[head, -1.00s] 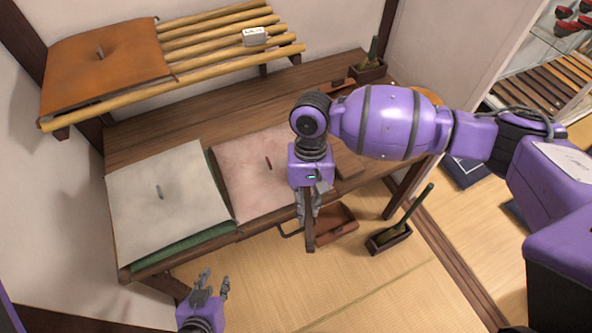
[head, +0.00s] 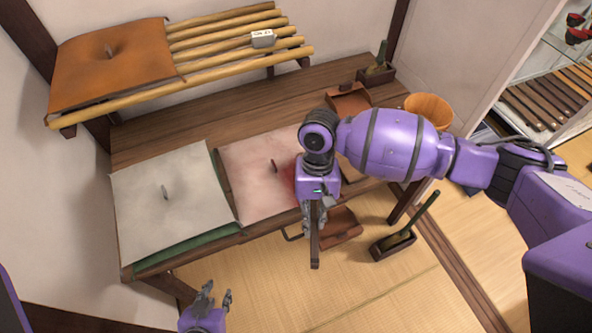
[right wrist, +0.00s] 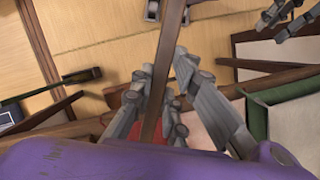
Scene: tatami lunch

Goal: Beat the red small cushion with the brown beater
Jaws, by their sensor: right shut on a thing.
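The red small cushion (head: 248,183) lies flat on the low wooden table. It looks dusty pink, with a small tuft in its middle and a deeper red patch beside my right gripper. My right gripper (head: 314,214) is shut on the brown beater (head: 315,250), at the cushion's right front corner, and hides part of it. In the right wrist view the beater (right wrist: 166,60) runs up from between the fingers. I cannot tell whether it touches the cushion. My left gripper (head: 211,297) is open and empty, low in front of the table.
A pale cushion (head: 170,205) lies left of the red one on a green layer (head: 190,248). An orange cushion (head: 110,62) and a small white box (head: 263,38) rest on the slatted shelf. A wooden bucket (head: 428,108) stands right. A brush in a holder (head: 393,243) stands on the tatami.

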